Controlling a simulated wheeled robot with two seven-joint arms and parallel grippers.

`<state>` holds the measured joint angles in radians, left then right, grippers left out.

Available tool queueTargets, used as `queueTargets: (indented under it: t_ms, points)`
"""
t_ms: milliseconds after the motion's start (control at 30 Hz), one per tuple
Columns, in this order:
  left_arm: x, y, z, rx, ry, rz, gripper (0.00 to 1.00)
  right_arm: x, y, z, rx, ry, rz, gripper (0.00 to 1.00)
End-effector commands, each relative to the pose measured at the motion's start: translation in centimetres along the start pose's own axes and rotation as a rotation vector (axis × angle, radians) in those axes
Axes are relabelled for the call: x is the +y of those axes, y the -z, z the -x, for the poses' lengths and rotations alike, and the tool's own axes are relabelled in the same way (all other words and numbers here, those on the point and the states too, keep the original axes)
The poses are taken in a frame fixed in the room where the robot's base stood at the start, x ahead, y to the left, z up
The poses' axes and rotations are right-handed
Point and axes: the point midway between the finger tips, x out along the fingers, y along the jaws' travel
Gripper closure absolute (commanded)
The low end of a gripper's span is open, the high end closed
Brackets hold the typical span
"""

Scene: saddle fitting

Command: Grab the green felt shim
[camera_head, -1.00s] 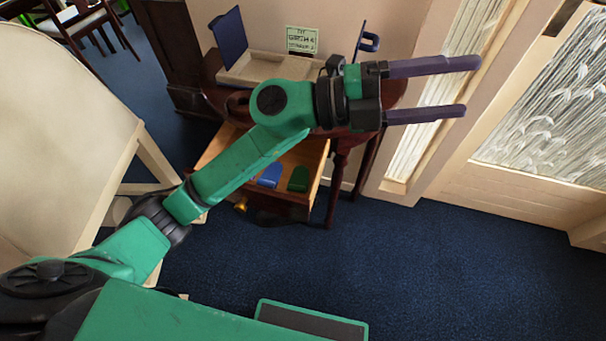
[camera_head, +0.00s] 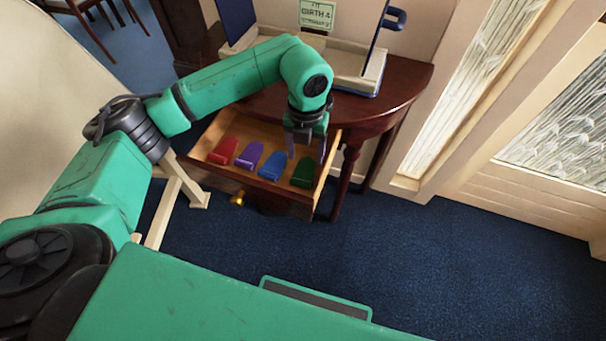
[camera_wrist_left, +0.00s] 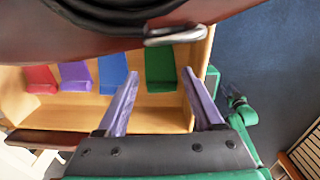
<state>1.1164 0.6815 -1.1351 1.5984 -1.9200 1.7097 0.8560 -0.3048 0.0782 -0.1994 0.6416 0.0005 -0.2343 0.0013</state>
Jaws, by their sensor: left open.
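The green felt shim (camera_head: 303,171) lies at the right end of an open wooden drawer, next to the drawer's side wall. It also shows in the left wrist view (camera_wrist_left: 160,69), ahead of and between the finger lines. My left gripper (camera_head: 306,155) points down over the right part of the drawer. Its purple fingers are apart, and nothing is between them. In the left wrist view the open fingers (camera_wrist_left: 161,82) reach toward the green shim. Whether they touch it cannot be told.
Blue (camera_head: 272,165), purple (camera_head: 249,155) and red (camera_head: 223,150) shims lie left of the green one in the drawer (camera_head: 327,181). The dark round-edged table (camera_head: 410,80) overhangs the drawer's back. A sign reading "GIRTH 4" (camera_head: 317,14) stands behind. Blue carpet is clear at right.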

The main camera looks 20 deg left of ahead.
Motion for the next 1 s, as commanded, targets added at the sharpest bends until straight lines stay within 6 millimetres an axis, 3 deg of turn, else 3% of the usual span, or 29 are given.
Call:
queueTargets:
  t_ms: [200, 433, 467, 600, 1000]
  points:
    - [0.1, 0.6, -3.9, 0.002, 0.002, -0.001, 0.31, 0.0, -0.5, 0.0, -0.004, 0.0, 0.002, 0.5]
    - [0.1, 0.5, -4.4, 0.0, 0.002, -0.002, 0.31, 0.0, -0.5, 0.0, -0.005, -0.001, 0.002, 0.5]
    - [0.1, 0.5, -4.4, 0.0, 0.003, -0.002, 0.39, 0.0, -0.5, 0.0, -0.004, -0.001, 0.002, 0.5]
    - [0.1, 0.5, -4.4, 0.0, 0.003, -0.002, 0.92, 0.1, -0.5, 0.0, -0.004, -0.001, 0.002, 0.5]
    - [0.0, 0.5, -3.9, -0.001, 0.004, -0.002, 0.92, 0.1, -0.4, 0.1, -0.003, -0.002, 0.003, 0.5]
